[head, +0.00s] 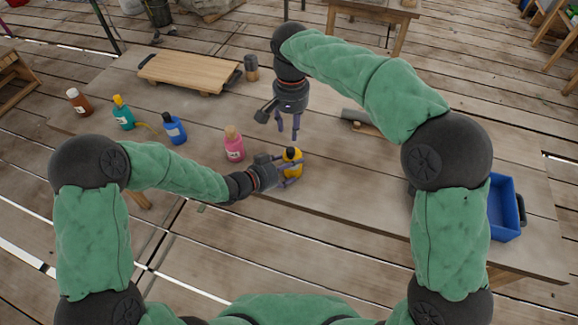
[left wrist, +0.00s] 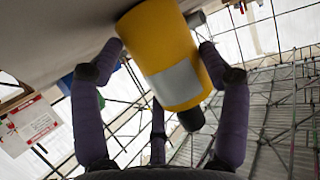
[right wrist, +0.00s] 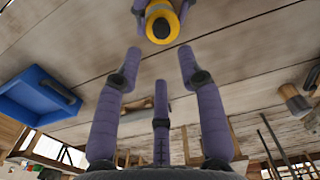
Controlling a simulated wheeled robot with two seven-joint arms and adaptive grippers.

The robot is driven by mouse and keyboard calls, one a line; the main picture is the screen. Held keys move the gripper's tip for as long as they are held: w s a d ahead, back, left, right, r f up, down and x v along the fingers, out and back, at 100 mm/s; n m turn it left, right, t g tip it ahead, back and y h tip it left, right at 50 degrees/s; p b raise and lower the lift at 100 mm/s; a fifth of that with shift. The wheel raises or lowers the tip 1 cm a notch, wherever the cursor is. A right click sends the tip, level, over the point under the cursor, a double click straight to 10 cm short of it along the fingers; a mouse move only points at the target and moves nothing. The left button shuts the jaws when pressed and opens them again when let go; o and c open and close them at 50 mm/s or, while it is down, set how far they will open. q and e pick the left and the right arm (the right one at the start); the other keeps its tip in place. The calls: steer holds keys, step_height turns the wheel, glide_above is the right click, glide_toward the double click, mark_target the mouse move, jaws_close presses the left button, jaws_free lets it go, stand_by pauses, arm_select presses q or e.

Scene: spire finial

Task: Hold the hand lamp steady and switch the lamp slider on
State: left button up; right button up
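The hand lamp appears to be the yellow cylinder (head: 292,168) with a dark top, standing near the table's front edge in the head view. My left gripper (head: 288,173) has its fingers around it, and they appear to touch both sides. The left wrist view shows the yellow body (left wrist: 175,50) with a pale patch between the fingers. In the right wrist view its round top (right wrist: 161,22) is at the upper middle. I cannot make out the slider. My right gripper (head: 288,132) is open and empty, above the table behind the lamp, fingers pointing down.
A pink bottle (head: 234,147) stands left of the lamp; blue (head: 174,130), teal (head: 123,115) and brown (head: 79,102) bottles stand farther left. A blue bin (head: 498,207) is at the right.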

steer(key=c, duration=0.7)
steer(key=shift+a+n, duration=0.15)
steer(key=shift+n, duration=0.25)
jaws_close()
steer(key=s+a+n+t+h, duration=0.1)
steer(key=a+n+h, duration=0.1)
steer(key=n, duration=1)
steer(key=s+a+n+h, duration=0.2)
steer(key=a+n, duration=0.3)
steer(key=n, duration=0.6)
steer(key=shift+s+f+n+t, duration=0.15)
steer(key=shift+f+n+t, duration=0.1)
steer(key=shift+n+t, duration=0.15)
